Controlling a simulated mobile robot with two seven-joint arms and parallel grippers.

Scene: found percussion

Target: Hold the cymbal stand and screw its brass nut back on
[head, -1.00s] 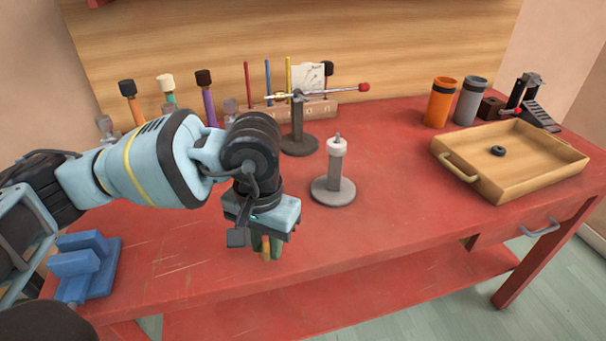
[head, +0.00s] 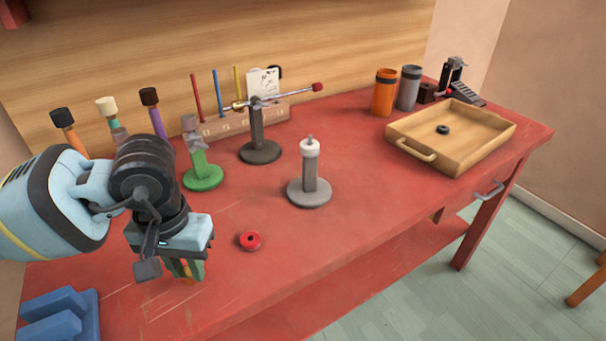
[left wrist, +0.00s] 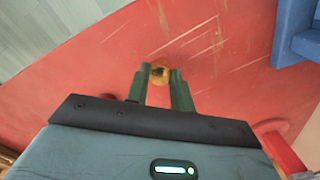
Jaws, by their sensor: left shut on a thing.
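The grey stand (head: 309,184), likely the cymbal stand, is upright on the red table, with a round base, a white collar and a thin bare tip on top. My left gripper (head: 187,270) points down near the table's front left, left of the stand and apart from it. In the left wrist view its fingers (left wrist: 160,85) are shut on a small round brass nut (left wrist: 159,74) at their tips. In the head view the nut is mostly hidden between the fingers. My right gripper is not in view.
A red ring (head: 250,240) lies between my left gripper and the grey stand. A green stand (head: 203,178) and a dark stand with a rod (head: 259,150) are behind. A wooden tray (head: 430,156) holds a black ring (head: 442,129). A blue block (head: 62,318) is front left.

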